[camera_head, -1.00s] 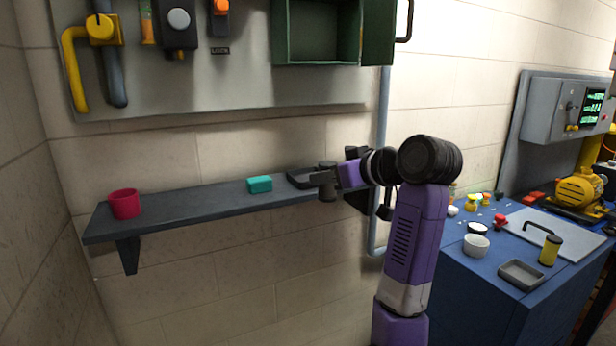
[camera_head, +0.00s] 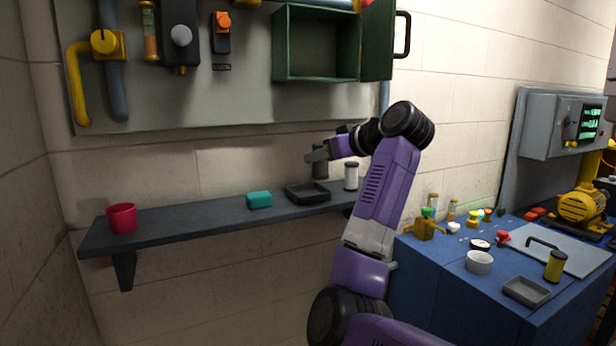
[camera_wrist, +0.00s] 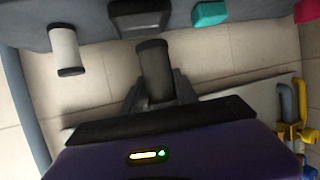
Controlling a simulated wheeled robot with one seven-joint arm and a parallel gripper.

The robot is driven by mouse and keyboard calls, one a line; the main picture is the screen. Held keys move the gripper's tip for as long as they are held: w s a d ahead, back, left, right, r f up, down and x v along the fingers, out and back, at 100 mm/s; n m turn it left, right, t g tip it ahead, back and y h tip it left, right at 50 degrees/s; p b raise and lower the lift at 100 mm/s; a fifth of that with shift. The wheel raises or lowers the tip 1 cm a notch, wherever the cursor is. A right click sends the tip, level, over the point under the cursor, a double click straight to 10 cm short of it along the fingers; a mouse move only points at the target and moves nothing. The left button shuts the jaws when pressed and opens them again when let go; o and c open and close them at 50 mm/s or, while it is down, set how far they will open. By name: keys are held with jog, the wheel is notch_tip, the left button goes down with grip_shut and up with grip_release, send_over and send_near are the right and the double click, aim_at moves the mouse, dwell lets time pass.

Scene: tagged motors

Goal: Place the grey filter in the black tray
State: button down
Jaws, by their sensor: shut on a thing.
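The grey filter (camera_head: 319,164), a grey cylinder with a dark cap, is held upright in my gripper (camera_head: 322,155). It also shows between the fingers in the wrist view (camera_wrist: 155,72). The black tray (camera_head: 307,194) is shallow and square and lies on the wall shelf. In the head view, the filter appears just above the tray's back right part, apart from it. In the wrist view, the tray (camera_wrist: 140,22) lies past the filter's far end. I see nothing in the tray.
A white filter with dark ends (camera_head: 351,176) stands on the shelf right of the tray. A teal box (camera_head: 259,200) and a red cup (camera_head: 122,218) stand to the left. A green cabinet (camera_head: 317,50) hangs above. Another, grey tray (camera_head: 526,291) is on the blue bench.

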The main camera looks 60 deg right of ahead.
jog(key=w+d+p, duration=0.2)
jog(key=w+d, duration=0.2)
jog(key=w, duration=0.2)
jog(key=shift+a+f+p, duration=0.15)
jog(key=shift+f+p, duration=0.1)
jog(key=shift+f, duration=1.3)
jog(key=shift+a+f+p, duration=0.15)
jog(key=shift+f+p, duration=0.05)
jog(key=shift+f, duration=1.3)
jog(key=shift+w+d+f+p, duration=0.1)
jog(key=shift+f+p, duration=0.15)
jog(key=shift+p, duration=0.1)
jog(key=shift+f, duration=0.2)
jog(key=shift+f, duration=0.25)
jog(key=c, duration=0.9)
grip_release()
jog(key=shift+r, duration=0.1)
jog(key=shift+c, duration=0.2)
